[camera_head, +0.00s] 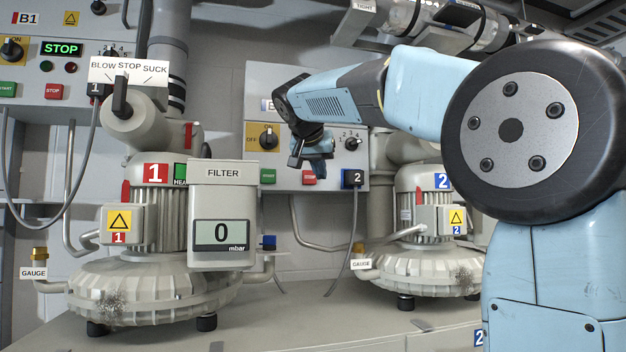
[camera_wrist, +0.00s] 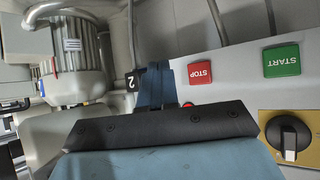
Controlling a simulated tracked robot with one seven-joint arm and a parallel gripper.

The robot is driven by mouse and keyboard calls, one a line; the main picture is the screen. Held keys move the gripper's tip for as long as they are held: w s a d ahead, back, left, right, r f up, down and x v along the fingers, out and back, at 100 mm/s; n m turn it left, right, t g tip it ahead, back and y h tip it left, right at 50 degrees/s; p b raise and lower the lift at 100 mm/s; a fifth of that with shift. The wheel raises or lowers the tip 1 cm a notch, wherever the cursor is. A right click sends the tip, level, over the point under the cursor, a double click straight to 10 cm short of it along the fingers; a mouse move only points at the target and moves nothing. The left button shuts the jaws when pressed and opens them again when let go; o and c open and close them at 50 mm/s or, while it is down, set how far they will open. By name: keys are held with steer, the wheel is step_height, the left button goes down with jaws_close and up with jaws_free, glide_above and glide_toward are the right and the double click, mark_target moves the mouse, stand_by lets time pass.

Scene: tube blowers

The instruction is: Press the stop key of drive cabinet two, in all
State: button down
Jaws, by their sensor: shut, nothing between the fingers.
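Drive cabinet two (camera_head: 225,95) stands in the middle behind my arm. Its red STOP key (camera_head: 309,178) sits low on the front, right of the green START key (camera_head: 267,177). My gripper (camera_head: 320,152) is shut and empty, in front of the cabinet and above the STOP key in the head view. The wrist view shows the panel upside down, with the STOP key (camera_wrist: 200,73) beside the blue fingers (camera_wrist: 156,88) and the START key (camera_wrist: 281,60) further right. I cannot tell the gap between fingertips and panel. My wrist hides the cabinet's upper middle.
A black plug marked 2 (camera_head: 353,178) juts out right of the STOP key, its cable hanging down. A yellow-plated switch (camera_head: 268,138) and a numbered knob (camera_head: 352,143) flank my gripper. Blower 2 (camera_head: 420,210) stands right, blower 1 (camera_head: 150,220) left. Cabinet one (camera_head: 30,110) is far left.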

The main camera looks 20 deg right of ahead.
glide_toward(313, 184)
steer(key=shift+s+d+f+x, duration=0.1)
steer(key=shift+x, duration=0.7)
steer(key=shift+s+d+f+x, duration=0.1)
steer(key=shift+s+x, duration=0.05)
steer(key=shift+x, duration=0.65)
steer(key=shift+s+d+f+x, duration=0.1)
steer(key=shift+x, duration=0.7)
steer(key=shift+w, duration=0.1)
steer(key=shift+w+r, duration=0.1)
steer(key=shift+w, duration=0.15)
steer(key=shift+w, duration=0.4)
stand_by(1.1)
steer(key=shift+s, duration=0.8)
steer(key=shift+s, duration=2.55)
